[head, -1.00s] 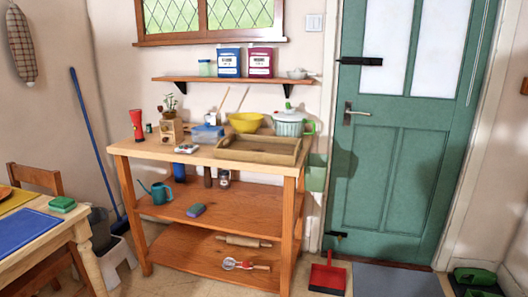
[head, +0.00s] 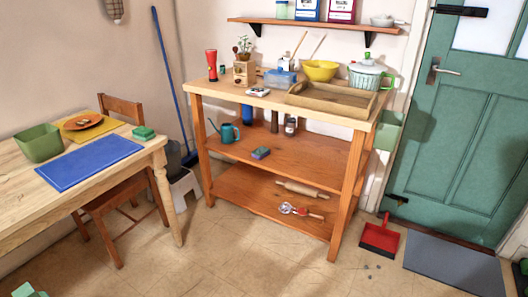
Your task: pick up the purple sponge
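The purple sponge (head: 261,153) lies on the middle shelf of the wooden workbench (head: 272,90) in the head view.
A rolling pin (head: 300,189) and a whisk-like tool lie on the lower shelf. A table (head: 25,190) with a blue mat (head: 90,162) and a green sponge (head: 144,132) stands left, a chair beside it. A red dustpan (head: 380,238) lies right.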

